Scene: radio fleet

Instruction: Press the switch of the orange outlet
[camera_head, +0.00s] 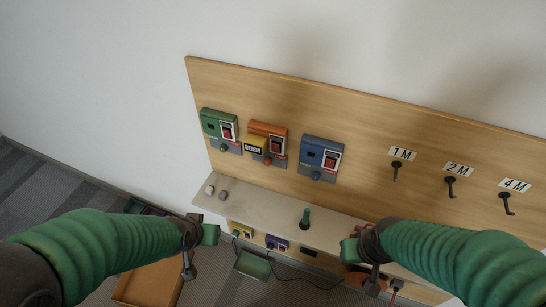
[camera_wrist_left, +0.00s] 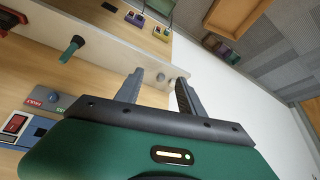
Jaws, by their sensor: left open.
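The orange outlet (camera_head: 268,143) is on the wooden wall board, between the green outlet (camera_head: 221,130) and the blue outlet (camera_head: 321,158). The orange outlet does not show there; the blue outlet (camera_wrist_left: 15,128) shows at left. My right gripper (camera_head: 362,265) is low at right, its jaws unclear.
A pale shelf (camera_head: 262,208) juts out under the outlets, bearing a dark green handle-like object (camera_head: 305,218) and small grey knobs. Black hooks (camera_head: 450,186) line the board at right. A wooden tray (camera_head: 150,283) lies below left. The space before the outlets is clear.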

